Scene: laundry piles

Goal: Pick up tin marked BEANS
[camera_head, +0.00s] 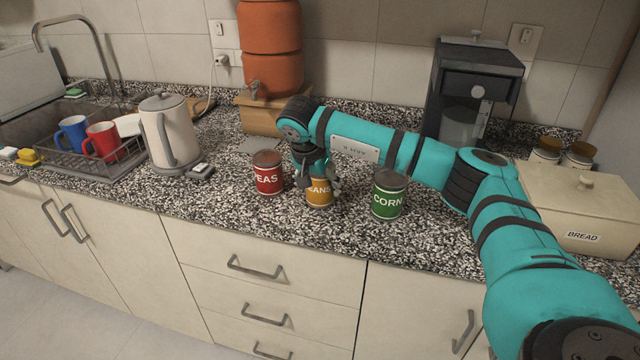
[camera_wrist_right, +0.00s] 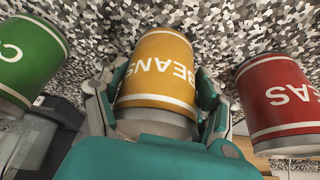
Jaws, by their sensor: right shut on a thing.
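The yellow tin marked BEANS (camera_head: 319,194) stands upright on the speckled counter, between a red tin marked PEAS (camera_head: 268,174) and a green tin marked CORN (camera_head: 388,195). My right gripper (camera_head: 318,184) is around the BEANS tin from above and behind, its fingers on either side. In the right wrist view the BEANS tin (camera_wrist_right: 160,75) lies between the two fingers (camera_wrist_right: 158,105), which are closed on its sides. The red tin (camera_wrist_right: 281,98) and the green tin (camera_wrist_right: 29,58) show on either side, apart from the fingers. My left gripper is not in view.
A white kettle (camera_head: 168,135) and a dish rack with mugs (camera_head: 104,165) stand at the left. A coffee machine (camera_head: 474,88) is at the back right, a bread box (camera_head: 590,210) at the right. The counter's front edge is close to the tins.

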